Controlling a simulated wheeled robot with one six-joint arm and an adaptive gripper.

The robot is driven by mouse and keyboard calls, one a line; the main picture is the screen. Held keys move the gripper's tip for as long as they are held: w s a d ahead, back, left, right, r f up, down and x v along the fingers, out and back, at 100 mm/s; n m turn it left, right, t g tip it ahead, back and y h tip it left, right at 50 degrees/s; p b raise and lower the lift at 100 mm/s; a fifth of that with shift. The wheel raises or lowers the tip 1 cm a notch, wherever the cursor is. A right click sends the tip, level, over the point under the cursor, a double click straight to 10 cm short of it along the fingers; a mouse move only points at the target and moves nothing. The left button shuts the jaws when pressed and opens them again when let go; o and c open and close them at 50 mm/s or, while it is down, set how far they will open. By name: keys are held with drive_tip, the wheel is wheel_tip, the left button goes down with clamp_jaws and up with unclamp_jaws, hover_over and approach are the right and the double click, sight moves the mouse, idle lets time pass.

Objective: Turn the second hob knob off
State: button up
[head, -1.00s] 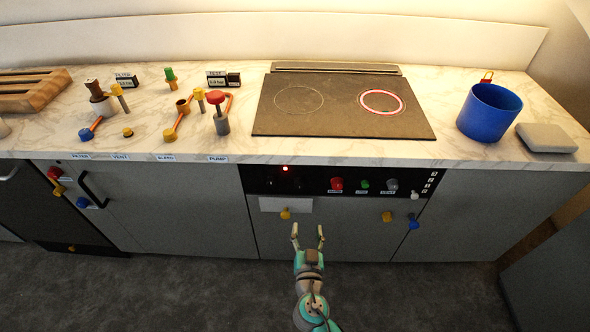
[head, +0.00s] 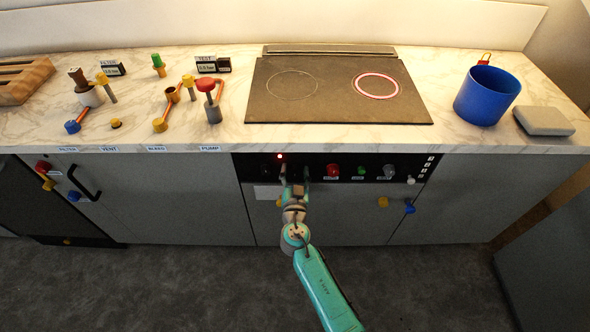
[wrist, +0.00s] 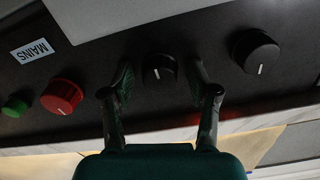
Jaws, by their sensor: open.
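The second hob knob (wrist: 158,68) is black with a short white mark and sits between my gripper's fingers in the wrist view. My gripper (wrist: 160,85) is open, one finger on each side of the knob; I cannot tell whether they touch it. In the head view my gripper (head: 295,176) is at the black control panel (head: 320,160) and largely hides this knob. Another black knob (wrist: 255,51) with a white mark is to the right in the wrist view. On the hob (head: 330,100), the right ring (head: 376,86) glows red and the left ring (head: 292,85) is dark.
A red knob (head: 333,170) and a green knob (head: 361,171) are beside my gripper on the panel. A small red light (head: 281,156) is lit above it. A blue pot (head: 487,95) stands right of the hob.

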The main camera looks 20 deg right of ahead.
drive_tip(key=shift+w+d, duration=0.15)
drive_tip(key=shift+w, duration=0.3)
clamp_jaws()
